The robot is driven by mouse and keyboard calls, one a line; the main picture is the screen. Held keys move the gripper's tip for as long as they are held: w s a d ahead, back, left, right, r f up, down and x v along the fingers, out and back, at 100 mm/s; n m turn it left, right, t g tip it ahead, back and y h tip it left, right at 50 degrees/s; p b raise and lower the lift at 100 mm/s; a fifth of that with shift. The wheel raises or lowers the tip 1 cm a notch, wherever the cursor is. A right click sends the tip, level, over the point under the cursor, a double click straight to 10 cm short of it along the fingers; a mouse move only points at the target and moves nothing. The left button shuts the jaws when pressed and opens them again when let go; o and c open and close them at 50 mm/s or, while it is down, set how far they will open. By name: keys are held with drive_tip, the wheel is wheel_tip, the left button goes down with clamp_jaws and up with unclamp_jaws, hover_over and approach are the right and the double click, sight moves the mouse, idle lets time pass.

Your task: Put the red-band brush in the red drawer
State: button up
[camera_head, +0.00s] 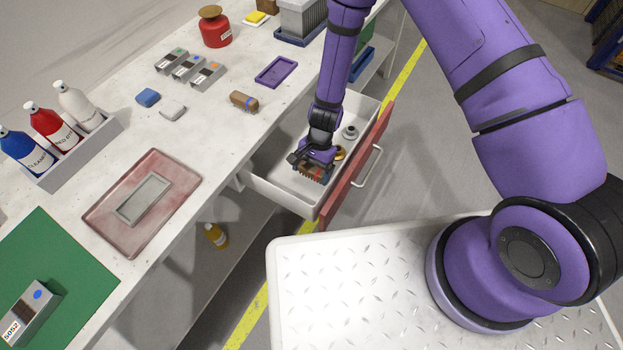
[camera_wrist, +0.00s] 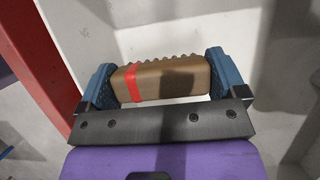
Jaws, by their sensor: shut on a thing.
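The red-band brush (camera_wrist: 165,80) has a brown wooden body with a red band near one end and a bristle side facing away in the wrist view. My gripper (camera_wrist: 160,82) is shut on it, with one blue finger pad at each end. In the head view my gripper (camera_head: 314,170) is over the open red drawer, with the brush bristles (camera_head: 312,174) just below it. The drawer has a red front (camera_head: 357,165) and a white inside (camera_head: 280,189). I cannot tell whether the brush touches the drawer floor.
Small round parts (camera_head: 350,132) lie in the drawer's right part. A second brush with a blue band (camera_head: 244,101) lies on the workbench. A purple tray (camera_head: 276,72) stands beyond it. A yellow bottle (camera_head: 215,235) is on the shelf below.

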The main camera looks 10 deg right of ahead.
sight(312, 186)
drive_tip(key=shift+f, duration=2.85)
drive_tip(key=o, duration=0.7)
drive_tip(key=shift+f, duration=0.1)
drive_tip(key=shift+c, duration=0.2)
drive_tip(key=v, duration=1.2)
drive_tip(key=shift+r, duration=0.2)
